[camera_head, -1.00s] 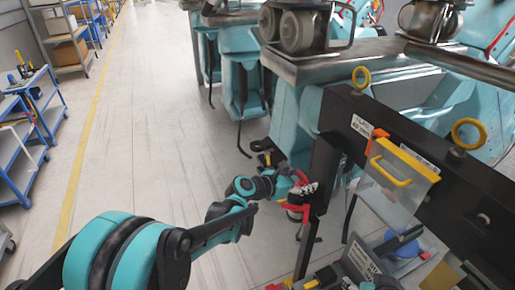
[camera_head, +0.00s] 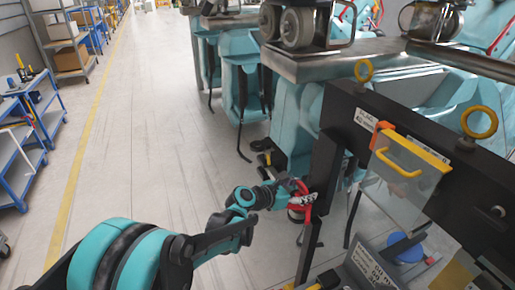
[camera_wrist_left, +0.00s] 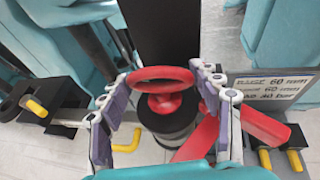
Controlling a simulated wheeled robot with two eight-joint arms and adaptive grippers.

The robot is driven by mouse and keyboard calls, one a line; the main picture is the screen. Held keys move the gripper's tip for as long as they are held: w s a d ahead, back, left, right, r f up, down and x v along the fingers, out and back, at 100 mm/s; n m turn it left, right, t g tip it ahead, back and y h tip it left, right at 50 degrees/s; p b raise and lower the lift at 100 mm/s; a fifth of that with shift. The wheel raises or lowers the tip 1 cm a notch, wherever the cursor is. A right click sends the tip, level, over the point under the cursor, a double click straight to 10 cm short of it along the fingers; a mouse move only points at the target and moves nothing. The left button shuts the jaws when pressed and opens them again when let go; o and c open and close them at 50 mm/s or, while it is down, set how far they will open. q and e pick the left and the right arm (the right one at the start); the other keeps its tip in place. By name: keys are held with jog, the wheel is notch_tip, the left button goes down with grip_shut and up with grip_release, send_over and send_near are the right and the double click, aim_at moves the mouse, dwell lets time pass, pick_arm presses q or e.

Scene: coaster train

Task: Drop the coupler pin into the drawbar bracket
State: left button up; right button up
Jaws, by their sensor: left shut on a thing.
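My left gripper (camera_head: 303,197) is low beside a black upright post (camera_head: 323,165) in the head view. I cannot tell for sure which part is the drawbar bracket. My right gripper is not in view.
A black beam (camera_head: 420,150) with yellow rings (camera_head: 480,122) and a clear guard with a yellow handle (camera_head: 397,165) is at right. Red lever arms (camera_wrist_left: 255,122) are close beside the fingers. Open floor (camera_head: 150,130) lies left.

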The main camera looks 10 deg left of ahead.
pick_arm(q)
jog(key=o, duration=1.6)
